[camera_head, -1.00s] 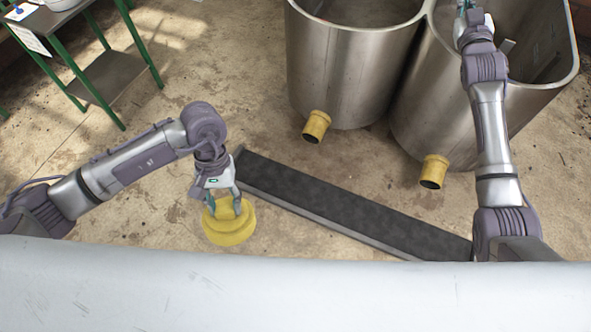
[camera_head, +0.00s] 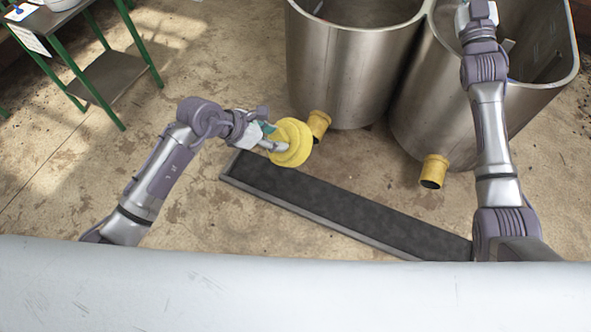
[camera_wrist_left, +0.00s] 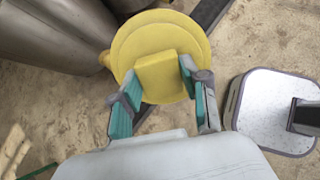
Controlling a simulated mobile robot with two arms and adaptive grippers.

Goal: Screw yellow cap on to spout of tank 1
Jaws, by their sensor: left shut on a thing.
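The yellow cap (camera_head: 290,143) is a round disc with a square grip block. My left gripper (camera_head: 270,142) is shut on that block and holds the cap up on its edge, above the floor. In the left wrist view the cap (camera_wrist_left: 134,40) sits beyond my left gripper's fingers (camera_wrist_left: 160,85). The left tank's yellow spout (camera_head: 320,123) is just right of the cap and partly hidden by it. I cannot tell whether they touch. My right gripper (camera_head: 478,12) is at the top edge over the right tank; its fingers are not clear.
Two joined steel tanks (camera_head: 345,75) stand at the back. The right one has another open yellow spout (camera_head: 433,171). A dark floor channel (camera_head: 340,210) runs in front of them. A green-framed table (camera_head: 115,75) is at upper left. Floor on the left is clear.

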